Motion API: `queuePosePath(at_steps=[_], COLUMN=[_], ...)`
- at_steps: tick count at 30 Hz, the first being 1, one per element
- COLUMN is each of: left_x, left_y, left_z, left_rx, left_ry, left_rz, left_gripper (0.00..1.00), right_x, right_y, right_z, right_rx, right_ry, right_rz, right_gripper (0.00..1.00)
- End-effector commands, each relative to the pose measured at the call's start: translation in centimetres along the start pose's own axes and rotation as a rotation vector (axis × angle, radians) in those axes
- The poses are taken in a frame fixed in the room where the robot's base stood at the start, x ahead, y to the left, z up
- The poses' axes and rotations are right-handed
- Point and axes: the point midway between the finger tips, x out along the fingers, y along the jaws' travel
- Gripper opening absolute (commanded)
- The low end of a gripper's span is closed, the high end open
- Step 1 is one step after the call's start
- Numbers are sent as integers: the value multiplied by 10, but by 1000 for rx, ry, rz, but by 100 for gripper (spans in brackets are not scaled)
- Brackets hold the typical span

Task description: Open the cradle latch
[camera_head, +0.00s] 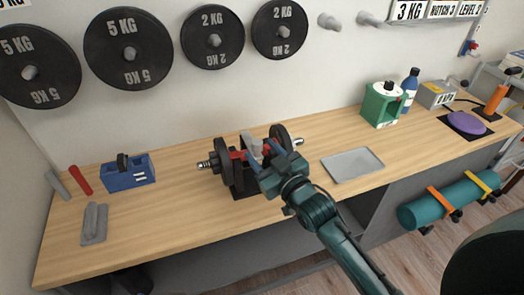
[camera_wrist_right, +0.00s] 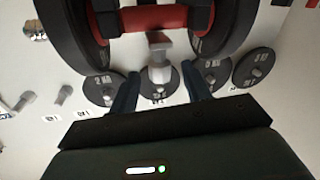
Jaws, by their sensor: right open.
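The dumbbell cradle (camera_head: 243,190) stands on the bench, dark, with a dumbbell (camera_head: 224,170) of black plates and red parts lying in it. A grey latch piece (camera_head: 248,140) stands up at its middle. My right gripper (camera_head: 262,168) is at the near side of the cradle and hides part of it. In the wrist view, the open fingers of my right gripper (camera_wrist_right: 160,74) show with a grey latch piece (camera_wrist_right: 159,42) ahead between them, under a red bar (camera_wrist_right: 150,18). I cannot tell whether the fingers touch it. My left gripper is not in view.
A grey tray (camera_head: 352,165) lies right of the cradle. A blue caddy (camera_head: 128,175) and a grey trowel-like tool (camera_head: 95,225) lie left. A green holder (camera_head: 382,105) stands at the back right. Weight plates (camera_head: 128,48) hang on the wall. Bench between caddy and cradle is clear.

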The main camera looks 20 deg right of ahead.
Motion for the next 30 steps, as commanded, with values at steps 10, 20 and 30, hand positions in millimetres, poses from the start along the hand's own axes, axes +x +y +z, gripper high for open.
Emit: queuePosePath(at_steps=[10, 20, 30], left_x=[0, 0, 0], left_y=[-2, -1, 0], left_z=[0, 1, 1], left_rx=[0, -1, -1], left_ry=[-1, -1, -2], left_rz=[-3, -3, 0], left_gripper=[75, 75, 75], right_x=[9, 9, 9], right_y=[0, 0, 0], right_z=[0, 0, 0], right_rx=[0, 0, 0], right_ry=[0, 0, 0], right_rz=[0, 0, -1], right_gripper=[48, 27, 0])
